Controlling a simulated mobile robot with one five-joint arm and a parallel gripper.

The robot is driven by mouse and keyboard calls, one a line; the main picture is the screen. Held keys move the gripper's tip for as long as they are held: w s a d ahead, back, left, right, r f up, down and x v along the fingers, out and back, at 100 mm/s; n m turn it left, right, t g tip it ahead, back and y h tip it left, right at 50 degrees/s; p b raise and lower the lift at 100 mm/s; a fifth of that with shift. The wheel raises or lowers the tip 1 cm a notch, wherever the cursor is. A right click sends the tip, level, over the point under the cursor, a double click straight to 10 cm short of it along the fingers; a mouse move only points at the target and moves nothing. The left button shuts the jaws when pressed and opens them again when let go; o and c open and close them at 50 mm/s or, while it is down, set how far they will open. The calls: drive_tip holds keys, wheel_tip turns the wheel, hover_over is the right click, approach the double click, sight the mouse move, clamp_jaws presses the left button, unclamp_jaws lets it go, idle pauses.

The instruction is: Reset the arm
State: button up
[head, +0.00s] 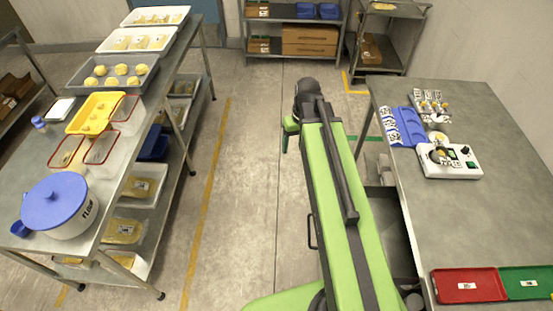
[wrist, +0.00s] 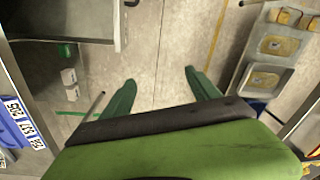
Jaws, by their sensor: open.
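My gripper (wrist: 155,92) shows in the wrist view as two dark green fingers spread apart, with only bare floor between them. It is open and empty. In the head view my green arm reaches forward over the aisle, and my gripper (head: 287,138) hangs at its far end, left of the dark wrist joint. The fingertips are small there and partly hidden by the arm. It touches nothing that I can see.
On the left, a steel table (head: 22,178) holds trays of dough and a blue-lidded flour tub (head: 55,205). On the right, a steel table (head: 450,225) holds a blue tray (head: 408,125), a white scale unit (head: 448,160), a red tray (head: 468,286) and a green tray (head: 525,282). The aisle floor is clear.

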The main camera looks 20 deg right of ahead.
drive_tip(key=s+a, duration=0.4)
drive_tip(key=a, duration=0.5)
drive_tip(key=shift+a+h, duration=0.3)
drive_tip(key=shift+a, duration=0.05)
